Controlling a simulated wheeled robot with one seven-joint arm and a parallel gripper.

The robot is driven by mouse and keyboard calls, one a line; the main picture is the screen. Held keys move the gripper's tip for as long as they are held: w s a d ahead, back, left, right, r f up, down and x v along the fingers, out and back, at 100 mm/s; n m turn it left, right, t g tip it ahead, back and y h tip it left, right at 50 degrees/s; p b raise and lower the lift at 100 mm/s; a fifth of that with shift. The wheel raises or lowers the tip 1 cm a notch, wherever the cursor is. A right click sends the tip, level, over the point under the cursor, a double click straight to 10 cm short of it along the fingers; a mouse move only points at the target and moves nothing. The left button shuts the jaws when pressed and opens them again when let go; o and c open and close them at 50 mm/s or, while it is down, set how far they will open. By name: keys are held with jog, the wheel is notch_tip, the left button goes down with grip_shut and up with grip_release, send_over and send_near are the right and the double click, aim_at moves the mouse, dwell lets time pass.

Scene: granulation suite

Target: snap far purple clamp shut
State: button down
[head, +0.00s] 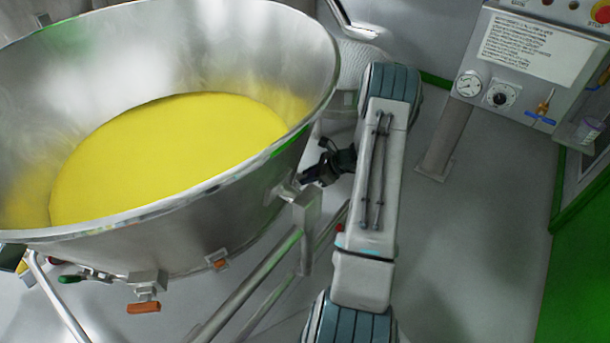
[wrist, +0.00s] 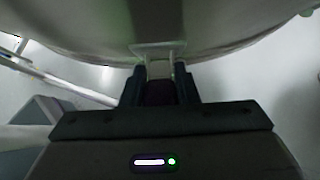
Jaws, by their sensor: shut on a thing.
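A large steel bowl (head: 175,215) filled with yellow material takes up the left of the head view. My gripper (head: 303,180) is at the bowl's right outer side, below the rim, beside a metal bracket. In the wrist view my gripper (wrist: 160,80) is shut on a dark, faintly purple piece, the purple clamp (wrist: 159,93), just below a pale metal bracket (wrist: 158,52) on the bowl's underside. The clamp is hidden by my gripper in the head view. Whether its latch lies flat cannot be told.
Orange-handled clamps (head: 144,307) and a green-handled one (head: 72,278) sit along the bowl's near side. Steel frame tubes (head: 250,285) run below my gripper. A control panel (head: 530,60) stands at the upper right.

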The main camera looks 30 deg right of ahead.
jog(key=shift+w+r, duration=0.1)
jog(key=c, duration=1.1)
grip_release()
jog(key=p+v, duration=0.1)
jog(key=v, duration=1.2)
jog(key=shift+s+d+r, duration=0.2)
jog(key=shift+r, duration=0.05)
